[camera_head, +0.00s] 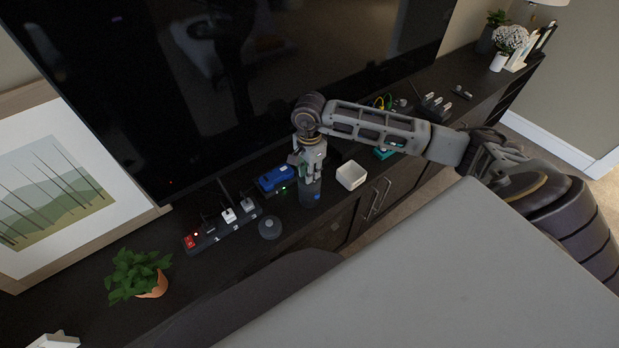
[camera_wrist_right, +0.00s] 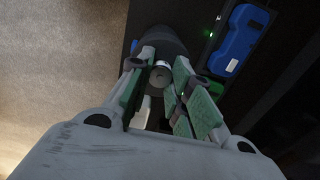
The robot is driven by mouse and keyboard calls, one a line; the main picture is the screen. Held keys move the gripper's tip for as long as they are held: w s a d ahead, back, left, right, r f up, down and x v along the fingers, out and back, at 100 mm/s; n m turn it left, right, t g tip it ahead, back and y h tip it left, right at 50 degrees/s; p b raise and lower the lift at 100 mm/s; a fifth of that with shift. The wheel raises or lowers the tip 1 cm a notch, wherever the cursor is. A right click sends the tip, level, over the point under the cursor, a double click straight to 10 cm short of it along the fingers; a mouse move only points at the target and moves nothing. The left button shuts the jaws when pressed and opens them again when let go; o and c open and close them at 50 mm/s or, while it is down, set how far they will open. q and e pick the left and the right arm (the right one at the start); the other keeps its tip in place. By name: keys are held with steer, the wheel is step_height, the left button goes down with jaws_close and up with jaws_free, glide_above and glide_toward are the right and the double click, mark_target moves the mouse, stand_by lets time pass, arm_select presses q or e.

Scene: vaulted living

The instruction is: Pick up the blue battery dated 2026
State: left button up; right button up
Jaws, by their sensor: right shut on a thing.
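My right gripper (camera_head: 310,172) points down over the dark console. It is shut on a small round-ended grey thing (camera_wrist_right: 160,75), which shows between the green-padded fingers in the wrist view; its sides are mostly hidden, so I cannot tell whether it is a battery. A dark cylinder (camera_head: 310,198) with a small blue mark stands directly below the fingers. A blue block-shaped thing (camera_head: 276,178) lies just left of the gripper, beside a green light; it also shows in the wrist view (camera_wrist_right: 237,42). No date is readable. My left gripper is out of view.
A white open box (camera_head: 350,176) stands right of the gripper. A power strip (camera_head: 222,226) with plugs and a round grey puck (camera_head: 270,227) are to the left. The television (camera_head: 220,80) rises close behind. A potted plant (camera_head: 138,274) stands front left.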

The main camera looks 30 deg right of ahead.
jaws_close()
steer(key=shift+r, duration=0.6)
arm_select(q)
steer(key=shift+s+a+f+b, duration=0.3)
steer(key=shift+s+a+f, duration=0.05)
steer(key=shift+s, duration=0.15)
arm_select(e)
step_height(320, 180, up, 9)
steer(key=shift+f, duration=0.15)
